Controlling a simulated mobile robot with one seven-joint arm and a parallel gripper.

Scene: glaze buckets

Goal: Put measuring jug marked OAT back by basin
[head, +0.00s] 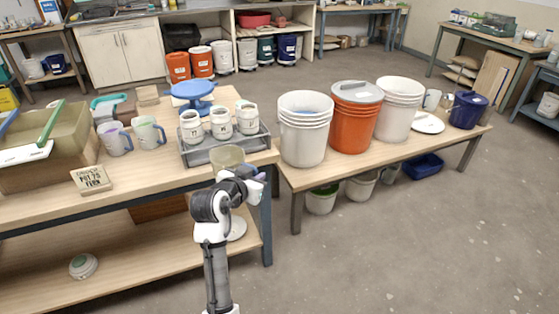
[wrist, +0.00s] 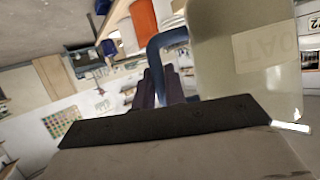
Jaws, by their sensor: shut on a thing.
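The measuring jug (wrist: 235,60), a cloudy olive-grey vessel with a blue handle (wrist: 158,48), fills the right of the wrist view. Its label reads OAT, upside down in that view. My gripper (wrist: 165,90) is shut on the handle. In the head view the jug (head: 227,156) shows above my gripper (head: 248,172), in front of the grey tray on the left table. My arm hides its lower part.
The grey tray (head: 200,157) holds several white pots. Two handled jugs, purple (head: 114,139) and green (head: 147,133), stand left of it. A POT 75 FLRR sign (head: 91,180) is near the front edge. Large buckets (head: 305,140) crowd the right bench. The tabletop between sign and tray is bare.

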